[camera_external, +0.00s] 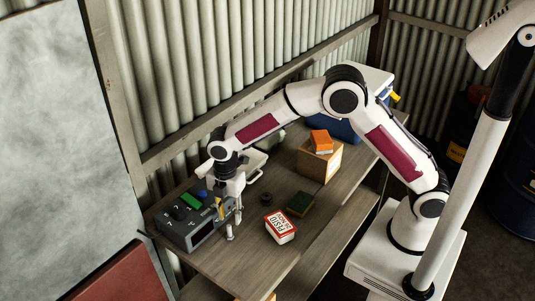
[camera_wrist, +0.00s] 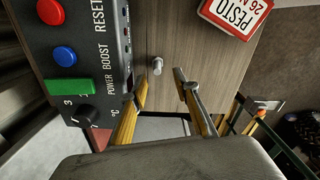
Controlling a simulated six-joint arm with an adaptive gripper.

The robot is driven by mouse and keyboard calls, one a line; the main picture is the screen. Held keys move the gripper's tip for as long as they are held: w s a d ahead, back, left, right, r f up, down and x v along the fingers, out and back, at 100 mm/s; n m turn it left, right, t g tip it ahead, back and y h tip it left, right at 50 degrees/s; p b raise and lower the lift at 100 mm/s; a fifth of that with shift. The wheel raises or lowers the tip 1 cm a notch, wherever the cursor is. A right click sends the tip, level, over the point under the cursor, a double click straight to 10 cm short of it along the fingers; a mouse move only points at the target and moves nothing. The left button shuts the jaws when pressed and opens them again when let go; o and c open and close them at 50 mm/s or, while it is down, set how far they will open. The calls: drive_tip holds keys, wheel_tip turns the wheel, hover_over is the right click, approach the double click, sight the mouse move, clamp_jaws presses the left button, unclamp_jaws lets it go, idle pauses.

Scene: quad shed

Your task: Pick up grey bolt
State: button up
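A small grey bolt (camera_wrist: 157,66) stands on the wooden bench in the wrist view, just beyond my fingertips and between their lines. Its rounded head faces the camera. My gripper (camera_wrist: 163,87) is open, with a finger on each side and nothing between them. In the external view my gripper (camera_external: 227,212) points down over the bench, beside the control box (camera_external: 187,228). There I cannot clearly tell the bolt from the fingers.
The control box has red and blue buttons, a green switch and a knob; it stands close to my left finger in the wrist view. A pesto box (camera_external: 281,226) lies right of my gripper. A dark green block (camera_external: 300,204) and a cardboard box (camera_external: 320,163) are farther off.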

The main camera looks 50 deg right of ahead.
sight(229, 225)
drive_tip(key=shift+f, duration=1.3)
drive_tip(key=shift+f, duration=0.15)
drive_tip(key=shift+w+a+f, duration=0.1)
drive_tip(key=shift+w+f, duration=0.05)
drive_tip(key=shift+f, duration=1.1)
drive_tip(key=shift+w+f, duration=0.15)
drive_tip(key=shift+f, duration=1.05)
clamp_jaws()
